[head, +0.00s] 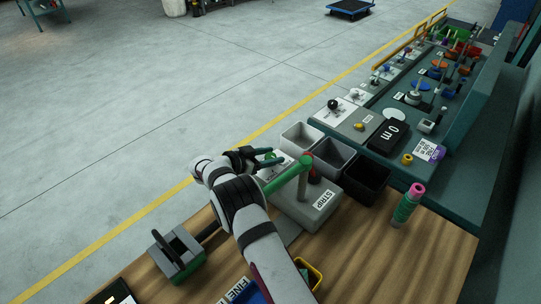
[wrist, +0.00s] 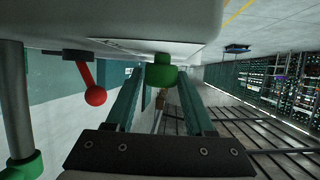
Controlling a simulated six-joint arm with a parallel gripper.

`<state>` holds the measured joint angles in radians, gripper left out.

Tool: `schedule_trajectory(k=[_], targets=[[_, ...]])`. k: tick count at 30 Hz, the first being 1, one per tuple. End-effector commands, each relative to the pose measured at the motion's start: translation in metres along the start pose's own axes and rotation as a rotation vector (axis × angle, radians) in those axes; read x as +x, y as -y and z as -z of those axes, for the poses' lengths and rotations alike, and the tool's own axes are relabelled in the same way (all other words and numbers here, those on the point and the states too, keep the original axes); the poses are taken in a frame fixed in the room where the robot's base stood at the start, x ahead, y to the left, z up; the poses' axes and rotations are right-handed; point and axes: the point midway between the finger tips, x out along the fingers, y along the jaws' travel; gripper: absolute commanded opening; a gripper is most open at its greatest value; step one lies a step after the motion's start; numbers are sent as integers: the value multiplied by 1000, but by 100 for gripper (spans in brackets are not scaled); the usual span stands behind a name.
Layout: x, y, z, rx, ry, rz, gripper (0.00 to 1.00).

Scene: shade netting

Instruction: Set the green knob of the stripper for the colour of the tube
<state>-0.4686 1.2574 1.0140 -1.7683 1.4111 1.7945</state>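The stripper is a pale box (head: 291,211) marked STRIP on the wooden bench. Its green knob (head: 270,156) is at its far left side, partly hidden by my gripper (head: 263,157). In the wrist view the green knob (wrist: 163,74) sits between the two teal fingertips of my gripper (wrist: 161,78). The fingers stand apart, one on each side and very close to it; I cannot tell whether they press on it. The knob's setting is not readable.
A green bar and post (head: 303,182) rise close beside my arm. A red ball lever (wrist: 95,97) hangs left of the knob in the wrist view. Grey and black bins (head: 367,178) stand behind the stripper. A slotted grey-green block (head: 178,253) is at left. The front-right bench is clear.

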Motion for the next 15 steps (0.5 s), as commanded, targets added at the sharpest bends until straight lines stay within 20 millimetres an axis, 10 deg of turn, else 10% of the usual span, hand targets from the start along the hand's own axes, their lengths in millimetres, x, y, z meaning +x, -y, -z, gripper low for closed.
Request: schedule_trajectory(k=[8, 15], targets=[[0, 0, 0, 0, 0, -1, 2], [0, 0, 2, -22, -6, 47, 0]])
